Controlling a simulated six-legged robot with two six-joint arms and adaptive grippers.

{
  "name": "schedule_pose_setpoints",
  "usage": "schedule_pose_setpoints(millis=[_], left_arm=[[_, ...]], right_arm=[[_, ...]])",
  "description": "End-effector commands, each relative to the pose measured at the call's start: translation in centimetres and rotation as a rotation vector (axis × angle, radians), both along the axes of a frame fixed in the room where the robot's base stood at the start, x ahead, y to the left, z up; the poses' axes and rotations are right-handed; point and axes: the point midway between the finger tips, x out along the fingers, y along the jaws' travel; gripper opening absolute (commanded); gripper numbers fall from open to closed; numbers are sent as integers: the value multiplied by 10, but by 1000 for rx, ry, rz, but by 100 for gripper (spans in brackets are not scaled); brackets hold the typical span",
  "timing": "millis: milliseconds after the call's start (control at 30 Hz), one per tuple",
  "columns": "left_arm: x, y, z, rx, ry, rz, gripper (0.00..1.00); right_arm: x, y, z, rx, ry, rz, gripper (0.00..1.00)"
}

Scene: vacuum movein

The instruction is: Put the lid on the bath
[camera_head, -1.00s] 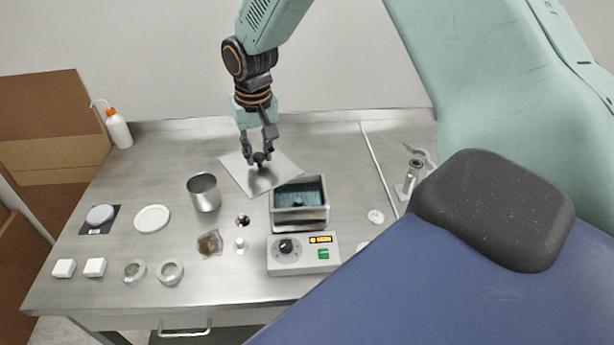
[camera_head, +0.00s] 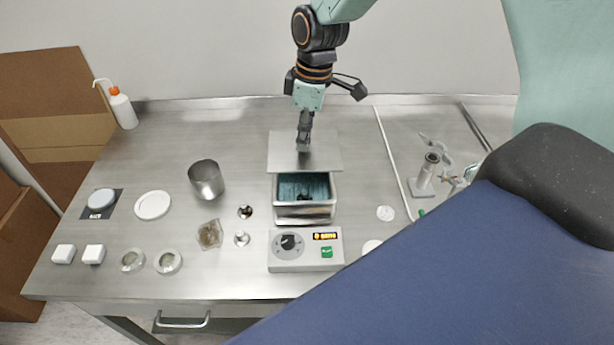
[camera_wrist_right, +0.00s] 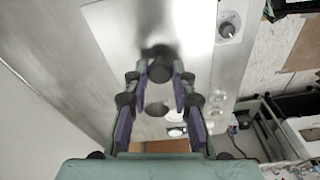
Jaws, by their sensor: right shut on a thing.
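The lid (camera_head: 326,152) is a flat, square metal plate. In the head view it appears level, just behind the bath, its front edge overlapping the bath's back rim in the picture. The bath (camera_head: 305,211) is a metal box with an open top, a blue-green inside and a dark thing in it. My right gripper (camera_head: 303,146) is above the lid and shut on its knob. The dark knob (camera_wrist_right: 160,68) shows between the fingertips in the right wrist view. The lid's exact height above the rim cannot be told. My left gripper is not in view.
A control unit (camera_head: 290,263) with dial and display sits in front of the bath. A metal beaker (camera_head: 206,180) stands left, a white dish (camera_head: 153,205) farther left. A metal stand (camera_head: 424,176) is at right. The bench behind the beaker is clear.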

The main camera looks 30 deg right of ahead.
Motion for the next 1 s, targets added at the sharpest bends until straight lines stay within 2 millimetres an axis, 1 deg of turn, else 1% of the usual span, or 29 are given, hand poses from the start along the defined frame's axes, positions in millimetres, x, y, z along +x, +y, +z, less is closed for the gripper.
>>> schedule_pose_setpoints(millis=[100, 200, 300, 433, 600, 733, 1000], left_arm=[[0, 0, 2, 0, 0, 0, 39], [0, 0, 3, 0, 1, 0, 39], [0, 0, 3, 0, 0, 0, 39], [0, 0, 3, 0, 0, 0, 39], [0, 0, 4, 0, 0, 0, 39], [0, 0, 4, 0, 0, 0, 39], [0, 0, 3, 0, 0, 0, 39]], right_arm=[[-2, 0, -22, -1, 6, 4, 0], [-1, -1, -40, -2, 4, 2, 0], [0, -2, -52, -1, 3, 0, 0], [0, -3, -63, -1, 3, -1, 0], [0, -4, -87, -1, 4, -3, 0], [2, -5, -95, -1, 0, -3, 0], [2, -5, -96, -1, 0, -3, 0]])
